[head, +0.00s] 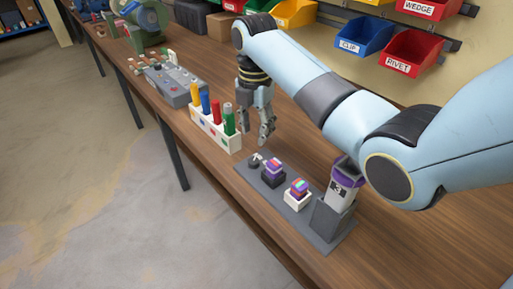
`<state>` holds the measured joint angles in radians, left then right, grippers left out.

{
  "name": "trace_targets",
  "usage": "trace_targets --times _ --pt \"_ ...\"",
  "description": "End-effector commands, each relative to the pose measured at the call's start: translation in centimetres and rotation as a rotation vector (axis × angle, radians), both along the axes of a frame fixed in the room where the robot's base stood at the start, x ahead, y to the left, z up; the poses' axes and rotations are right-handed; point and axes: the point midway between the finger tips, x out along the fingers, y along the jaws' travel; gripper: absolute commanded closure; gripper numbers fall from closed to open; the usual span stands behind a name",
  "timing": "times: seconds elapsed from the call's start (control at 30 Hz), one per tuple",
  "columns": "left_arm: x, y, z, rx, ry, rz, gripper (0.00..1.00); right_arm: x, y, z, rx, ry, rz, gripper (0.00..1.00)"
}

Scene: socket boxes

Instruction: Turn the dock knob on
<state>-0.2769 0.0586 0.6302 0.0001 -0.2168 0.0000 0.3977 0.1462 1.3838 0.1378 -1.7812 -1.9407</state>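The dock (317,234) is a long dark grey base on the wooden bench, at the lower middle of the head view. A small grey knob (255,160) sits at its far left end; its exact setting is too small to read. A dark block and a white block with coloured tops stand along the dock. A white and purple module (343,190) marked 3 stands in the holder at its near right end. My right gripper (267,137) points down above and just beyond the knob, apart from it. Its two fingertips show slightly apart with nothing between them. My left gripper is out of view.
A white rack (216,135) with blue, yellow, red and green sticks stands left of the dock. A grey control box (174,87) lies farther back. Labelled bins (413,53) hang on the wall. Bare bench lies right of the dock.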

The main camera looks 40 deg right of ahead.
Motion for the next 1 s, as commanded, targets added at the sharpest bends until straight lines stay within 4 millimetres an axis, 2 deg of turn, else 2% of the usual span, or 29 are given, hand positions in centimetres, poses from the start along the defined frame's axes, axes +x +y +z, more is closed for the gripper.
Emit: trace_targets --times 0.1,0.23,0.37,0.5,0.63,0.87,1.0 --pt "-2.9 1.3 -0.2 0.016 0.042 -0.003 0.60 -0.1 0.1 -2.3 0.001 0.005 0.000 0.61" --pt "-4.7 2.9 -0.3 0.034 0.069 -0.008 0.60 -0.1 0.1 -5.1 0.001 0.003 0.000 0.61" --pt "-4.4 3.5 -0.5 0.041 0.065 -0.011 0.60 -0.2 0.1 -7.3 0.000 0.003 -0.001 0.61" --pt "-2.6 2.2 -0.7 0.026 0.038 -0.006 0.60 -0.1 0.1 -8.9 0.001 0.001 -0.001 0.61" --pt "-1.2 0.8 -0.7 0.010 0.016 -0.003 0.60 -0.1 0.1 -9.5 0.000 0.000 -0.001 0.61" --pt "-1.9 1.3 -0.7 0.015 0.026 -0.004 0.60 -0.1 0.1 -9.5 0.000 -0.001 -0.001 0.61" --pt "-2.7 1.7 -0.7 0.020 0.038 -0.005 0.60 -0.1 0.1 -9.5 0.000 -0.001 -0.001 0.78"
